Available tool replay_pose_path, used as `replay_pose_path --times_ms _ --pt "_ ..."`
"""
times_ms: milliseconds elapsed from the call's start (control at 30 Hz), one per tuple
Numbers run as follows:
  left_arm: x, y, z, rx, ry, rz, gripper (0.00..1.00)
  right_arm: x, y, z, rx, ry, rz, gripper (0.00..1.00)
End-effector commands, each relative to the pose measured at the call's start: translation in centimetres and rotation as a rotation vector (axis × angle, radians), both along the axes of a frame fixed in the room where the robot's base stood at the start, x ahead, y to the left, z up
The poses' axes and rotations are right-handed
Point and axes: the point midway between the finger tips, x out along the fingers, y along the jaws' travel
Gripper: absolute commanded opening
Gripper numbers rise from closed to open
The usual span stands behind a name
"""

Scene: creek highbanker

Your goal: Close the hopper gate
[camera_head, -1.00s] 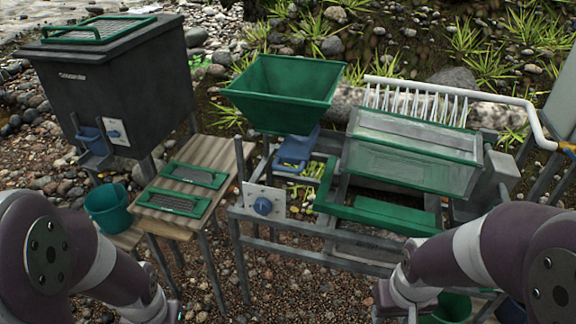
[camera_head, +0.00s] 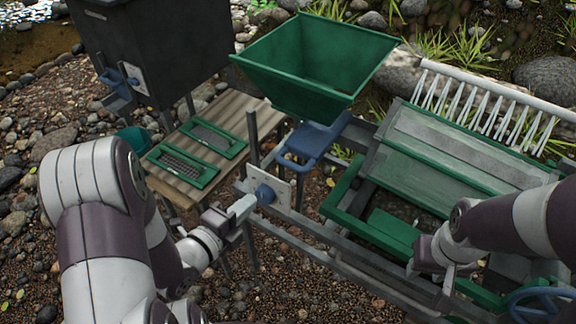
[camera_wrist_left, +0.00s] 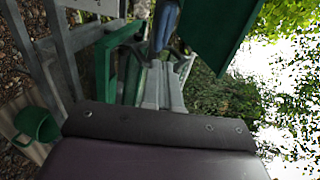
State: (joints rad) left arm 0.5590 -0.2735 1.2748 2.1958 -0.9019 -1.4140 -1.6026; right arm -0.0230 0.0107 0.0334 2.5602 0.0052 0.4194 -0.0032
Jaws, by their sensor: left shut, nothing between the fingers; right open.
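The green hopper (camera_head: 318,70) stands open-topped at upper centre in the head view. Under it sits a blue gate piece (camera_head: 312,140) with a looped handle (camera_head: 296,160) at the front. Below left, a pale plate carries a blue knob (camera_head: 265,194). My left gripper (camera_head: 244,207) is shut and empty, its tip close to the knob; I cannot tell whether they touch. In the left wrist view its fingers (camera_wrist_left: 158,88) point toward a blue part (camera_wrist_left: 165,25), with the hopper (camera_wrist_left: 225,30) to the right. My right gripper (camera_head: 448,280) is open, low over the frame at right.
A wooden bench (camera_head: 180,172) with two green-framed screens (camera_head: 182,166) stands left of the frame. Behind it is a dark bin (camera_head: 140,45) with its own blue chute and knob. A spray bar (camera_head: 500,85) and green-edged sluice box (camera_head: 450,145) lie to the right.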

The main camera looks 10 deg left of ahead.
Motion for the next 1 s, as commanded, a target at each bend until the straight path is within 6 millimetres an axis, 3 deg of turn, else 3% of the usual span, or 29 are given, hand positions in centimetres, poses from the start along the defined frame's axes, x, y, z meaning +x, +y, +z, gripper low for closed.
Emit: replay_pose_path --times_ms 167,600,800,1000 --pt "1.8 -0.8 -0.4 0.017 -0.002 -0.009 0.0 0.0 0.0 0.2 0.0 0.0 0.0 0.43" --pt "10.3 -3.8 -2.1 0.014 -0.001 -0.004 0.0 0.0 0.0 1.1 0.0 0.0 0.0 0.43" --pt "12.4 -4.5 -2.7 0.013 0.001 -0.001 0.0 0.0 0.0 1.3 0.0 0.0 0.0 0.43" --pt "12.9 -4.6 -2.8 0.013 0.001 0.0 0.0 0.0 0.0 1.3 0.0 0.0 0.0 0.43"
